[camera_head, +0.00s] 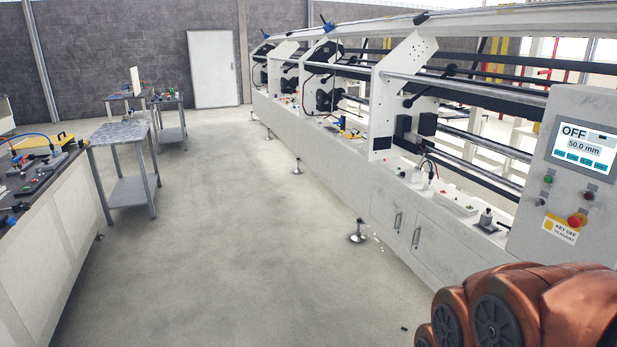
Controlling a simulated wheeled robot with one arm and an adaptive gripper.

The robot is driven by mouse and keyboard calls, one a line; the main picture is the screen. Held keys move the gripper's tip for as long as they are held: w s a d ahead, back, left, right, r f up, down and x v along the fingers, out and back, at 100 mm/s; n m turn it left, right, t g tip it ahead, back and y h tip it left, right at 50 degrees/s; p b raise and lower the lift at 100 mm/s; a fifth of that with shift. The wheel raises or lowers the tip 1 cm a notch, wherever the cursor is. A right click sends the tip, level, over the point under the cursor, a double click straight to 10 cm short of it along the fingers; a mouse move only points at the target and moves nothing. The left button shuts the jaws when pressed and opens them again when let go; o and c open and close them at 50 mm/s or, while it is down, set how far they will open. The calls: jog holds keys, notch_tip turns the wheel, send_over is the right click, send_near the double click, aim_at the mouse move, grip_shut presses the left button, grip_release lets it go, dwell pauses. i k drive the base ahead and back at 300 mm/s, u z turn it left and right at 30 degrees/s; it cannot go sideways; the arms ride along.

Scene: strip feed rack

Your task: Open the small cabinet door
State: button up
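The strip feed rack (345,165) is a long white machine running along the right side toward the back wall. A small cabinet door (384,205) with a dark vertical handle sits low in its front face. A second door (433,237) with a like handle is just right of it. Both look shut, flush with the face. The copper-coloured part of my arm (540,300) fills the lower right corner. My gripper is not in view.
A control panel (570,180) reading OFF and 50.0 mm stands at right. Levelling feet (358,237) stick out along the rack's base. A workbench (45,240) and a small metal table (121,132) stand at left. The concrete floor (230,230) between is clear.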

aim_at(388, 210)
jog(key=z, duration=0.65)
jog(key=i, duration=2.1)
jog(key=u, duration=0.15)
jog(key=k, duration=0.45)
jog(key=i, duration=0.35)
jog(key=u, duration=0.55)
jog(key=i, duration=0.65)
jog(key=u, duration=0.5)
